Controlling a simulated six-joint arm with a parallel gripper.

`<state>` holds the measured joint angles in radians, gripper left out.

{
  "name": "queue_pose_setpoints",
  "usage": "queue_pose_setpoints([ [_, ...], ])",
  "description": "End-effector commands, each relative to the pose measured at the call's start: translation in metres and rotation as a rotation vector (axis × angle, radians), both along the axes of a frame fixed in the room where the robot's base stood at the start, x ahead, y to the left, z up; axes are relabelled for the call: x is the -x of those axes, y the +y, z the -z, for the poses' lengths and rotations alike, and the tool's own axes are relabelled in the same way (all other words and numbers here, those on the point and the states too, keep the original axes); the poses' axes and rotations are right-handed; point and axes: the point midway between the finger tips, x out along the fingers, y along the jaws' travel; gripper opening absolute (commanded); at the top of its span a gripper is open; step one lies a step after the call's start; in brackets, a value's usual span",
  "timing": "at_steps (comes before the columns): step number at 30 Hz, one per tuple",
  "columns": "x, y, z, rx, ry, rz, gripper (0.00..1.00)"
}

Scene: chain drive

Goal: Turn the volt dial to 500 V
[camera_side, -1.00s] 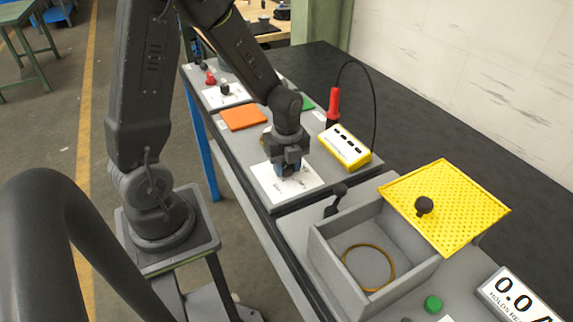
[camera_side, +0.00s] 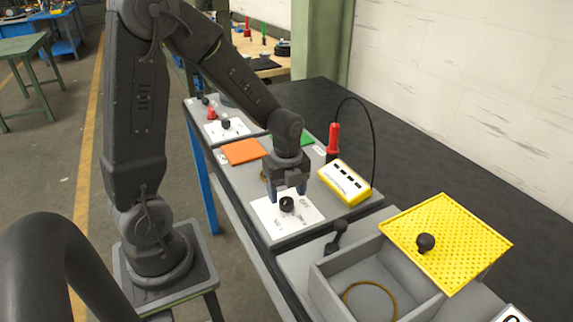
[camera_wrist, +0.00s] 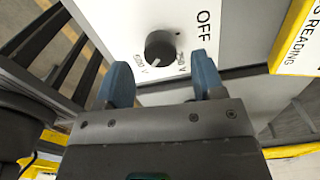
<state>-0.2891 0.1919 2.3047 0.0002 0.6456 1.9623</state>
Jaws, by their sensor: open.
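The volt dial (camera_side: 287,204) is a round black knob on a white plate (camera_side: 262,212). In the wrist view the dial (camera_wrist: 160,47) has OFF printed at its right and two voltage labels near its lower side. Its white mark is at the lower left edge, towards the left label (camera_wrist: 145,60), which seems to read 500 V; the other label is partly hidden by a finger. My gripper (camera_side: 288,190) is just above and behind the dial. In the wrist view my gripper (camera_wrist: 160,85) is open and empty, its blue fingers apart from the knob.
A yellow meter box (camera_side: 345,182) with a red probe (camera_side: 333,138) stands right of the dial. A grey open bin (camera_side: 322,284) holding a brown ring, a black lever (camera_side: 337,236) and a yellow perforated lid (camera_side: 450,240) are nearer the camera. An orange pad (camera_side: 243,151) lies behind.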

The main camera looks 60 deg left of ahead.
Motion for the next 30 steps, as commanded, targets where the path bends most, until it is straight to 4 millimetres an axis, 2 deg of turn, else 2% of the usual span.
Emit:
queue_pose_setpoints([
  [1, -0.002, 0.001, -0.014, -0.003, -0.009, 0.000, 0.63],
  [6, -0.001, 0.000, -0.053, -0.003, -0.008, 0.000, 0.63],
  [12, -0.001, 0.000, -0.087, -0.001, -0.005, 0.000, 0.63],
  [18, 0.000, 0.000, -0.103, -0.001, -0.002, 0.001, 0.63],
  [30, 0.001, -0.001, -0.106, -0.001, -0.006, -0.015, 0.63],
])
